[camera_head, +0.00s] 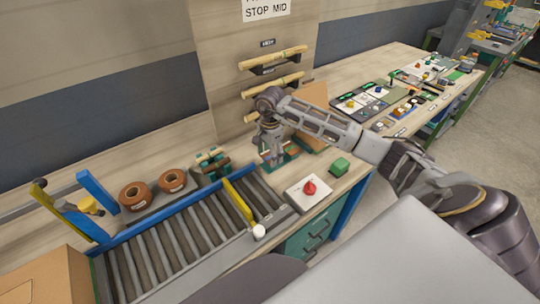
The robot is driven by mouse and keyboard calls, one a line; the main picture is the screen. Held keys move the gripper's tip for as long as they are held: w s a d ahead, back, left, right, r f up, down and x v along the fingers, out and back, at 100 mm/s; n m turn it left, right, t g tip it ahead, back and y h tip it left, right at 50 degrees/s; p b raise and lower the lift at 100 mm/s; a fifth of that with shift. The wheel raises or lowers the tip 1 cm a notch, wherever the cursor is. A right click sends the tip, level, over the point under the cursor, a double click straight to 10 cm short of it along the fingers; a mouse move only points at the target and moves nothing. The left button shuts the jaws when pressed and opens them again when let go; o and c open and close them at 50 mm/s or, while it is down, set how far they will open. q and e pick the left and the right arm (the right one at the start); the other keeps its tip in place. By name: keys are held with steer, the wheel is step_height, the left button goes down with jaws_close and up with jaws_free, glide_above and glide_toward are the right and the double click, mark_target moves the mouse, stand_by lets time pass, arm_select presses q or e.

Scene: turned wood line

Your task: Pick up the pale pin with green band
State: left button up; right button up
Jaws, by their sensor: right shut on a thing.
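My right gripper (272,150) points down at the back of the bench, below the wall rack. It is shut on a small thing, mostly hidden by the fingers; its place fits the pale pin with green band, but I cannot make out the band. A green holder (292,153) sits right beside the fingertips, partly behind them. I cannot tell whether the held thing still touches the holder. My left gripper is not in view.
A roller conveyor (190,240) with a yellow bar (238,201) runs along the front left. A red button box (309,190) and a green block (340,167) stand right of it. Brown rolls (135,195) and another green holder (212,161) stand behind. Pale turned pieces (272,58) lie on wall hooks.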

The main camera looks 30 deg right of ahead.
mark_target(270, 157)
steer(key=shift+f, duration=0.5)
steer(key=shift+f, duration=0.15)
steer(key=o, duration=0.7)
steer(key=shift+r+b, duration=0.45)
steer(key=shift+r, duration=5.7)
steer(key=shift+c, duration=0.2)
